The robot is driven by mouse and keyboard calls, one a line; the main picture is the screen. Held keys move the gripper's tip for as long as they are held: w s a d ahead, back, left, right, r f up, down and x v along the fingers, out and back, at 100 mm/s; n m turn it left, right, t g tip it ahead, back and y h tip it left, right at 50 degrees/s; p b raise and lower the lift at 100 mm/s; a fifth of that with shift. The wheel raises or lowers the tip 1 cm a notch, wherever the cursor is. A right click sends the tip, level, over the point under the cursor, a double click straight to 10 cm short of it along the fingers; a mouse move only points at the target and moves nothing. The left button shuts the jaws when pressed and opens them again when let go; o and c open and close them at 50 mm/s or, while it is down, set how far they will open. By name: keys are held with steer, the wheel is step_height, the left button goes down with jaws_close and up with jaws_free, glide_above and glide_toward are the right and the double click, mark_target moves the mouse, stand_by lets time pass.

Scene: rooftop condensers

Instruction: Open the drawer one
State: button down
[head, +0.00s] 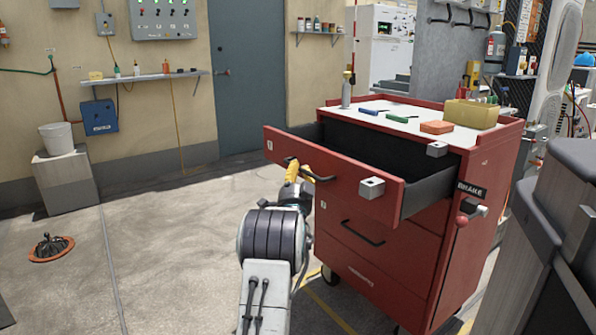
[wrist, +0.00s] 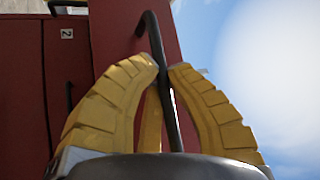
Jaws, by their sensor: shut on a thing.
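The red tool cabinet (head: 480,210) stands right of the middle in the head view. Its top drawer, drawer one (head: 350,178), is pulled well out, and its dark, empty-looking inside shows. My gripper (head: 296,171) has yellow fingers and is at the left part of the drawer's dark bar handle (head: 322,179). In the wrist view the fingers (wrist: 162,72) close around the handle (wrist: 153,35), one on each side. A lower drawer with a "2" label (wrist: 66,33) is shut beside it.
On the cabinet top (head: 385,113) are a bottle (head: 347,90), small blue and green items, an orange block and a yellow box (head: 471,113). A brake lever (head: 468,215) sits on its right side. Open concrete floor (head: 160,240) lies to the left.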

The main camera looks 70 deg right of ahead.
steer(key=c, duration=1.4)
jaws_free()
steer(key=shift+w, duration=0.1)
steer(key=v, duration=1.2)
